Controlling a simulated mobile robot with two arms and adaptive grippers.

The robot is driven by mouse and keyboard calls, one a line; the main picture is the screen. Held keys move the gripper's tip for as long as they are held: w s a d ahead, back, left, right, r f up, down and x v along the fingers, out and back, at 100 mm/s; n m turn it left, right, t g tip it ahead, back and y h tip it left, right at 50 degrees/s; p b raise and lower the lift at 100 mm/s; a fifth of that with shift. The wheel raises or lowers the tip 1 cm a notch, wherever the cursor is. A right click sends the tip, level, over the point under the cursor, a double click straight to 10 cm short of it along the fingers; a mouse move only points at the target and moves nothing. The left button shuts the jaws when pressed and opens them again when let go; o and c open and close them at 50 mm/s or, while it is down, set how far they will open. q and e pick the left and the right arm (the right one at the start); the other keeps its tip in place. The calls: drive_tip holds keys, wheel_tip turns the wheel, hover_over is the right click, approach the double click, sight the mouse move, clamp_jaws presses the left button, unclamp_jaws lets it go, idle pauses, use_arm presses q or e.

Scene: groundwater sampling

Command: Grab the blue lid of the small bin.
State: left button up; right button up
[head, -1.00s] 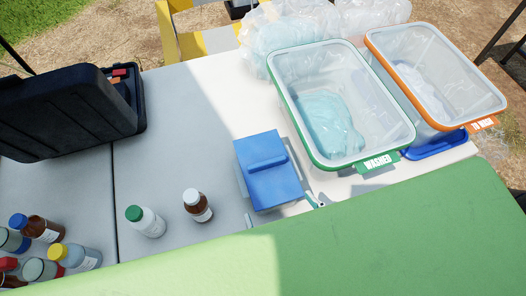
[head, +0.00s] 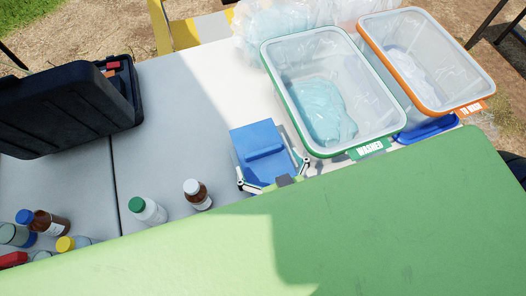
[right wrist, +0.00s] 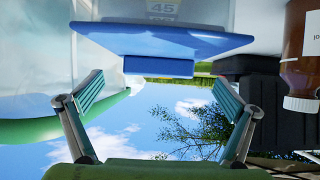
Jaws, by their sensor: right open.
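The blue lid (head: 258,140) with a raised bar handle (head: 265,151) sits on the small bin in the middle of the table. In the right wrist view the blue lid (right wrist: 160,42) is at the top, with its handle (right wrist: 158,67) facing the gripper. The small bin's pale body (right wrist: 185,12) shows behind the lid there. My right gripper (head: 271,170) is open at the lid's near side, one finger to each side of it. In the right wrist view its fingers (right wrist: 158,88) are spread and empty, with the handle ahead between them. My left gripper is not in view.
A green-rimmed WASHED bin (head: 374,144) stands close right of the lid, with an orange-rimmed bin (head: 425,108) beyond. A brown bottle (head: 197,196) and a white bottle (head: 147,210) stand to the left. A black case (head: 65,110) is far left. Table behind the lid is clear.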

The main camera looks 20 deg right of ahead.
sight(264, 155)
drive_tip(key=shift+w+f+p, duration=0.25)
drive_tip(key=shift+w+p, duration=0.1)
drive_tip(key=shift+w, duration=0.15)
drive_tip(key=p+x, duration=0.1)
drive_tip(key=x, duration=0.3)
drive_tip(key=shift+f, duration=0.25)
drive_tip(key=shift+s, duration=0.1)
drive_tip(key=c, duration=0.8)
